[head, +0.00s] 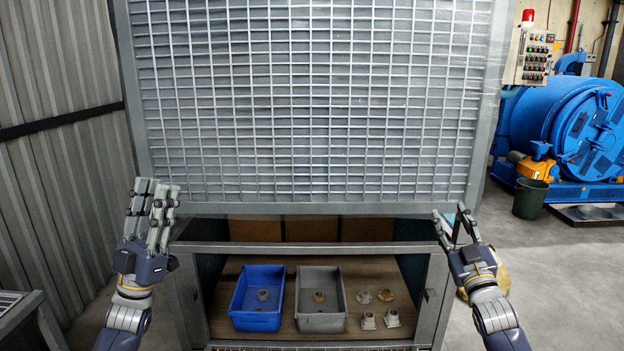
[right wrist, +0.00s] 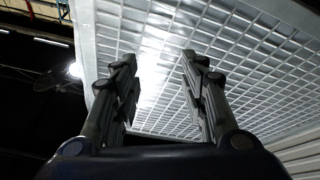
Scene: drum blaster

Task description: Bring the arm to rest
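My left gripper (head: 155,210) is raised at the left, its fingers pointing up in front of the mesh panel's left post. Its fingers overlap in this view, so their gap is hard to judge. My right gripper (head: 452,222) is raised at the right, in front of the frame's right post. In the right wrist view its fingers (right wrist: 160,85) stand apart with nothing between them. Both grippers are away from the bins and parts.
A large mesh panel (head: 310,209) hangs above a cabinet opening. Inside, a blue bin (head: 257,321) and a grey bin (head: 320,323) each hold a part. Several flanged metal parts (head: 392,318) lie right of them. A green bucket (head: 529,198) and blue drum machine (head: 560,125) stand at right.

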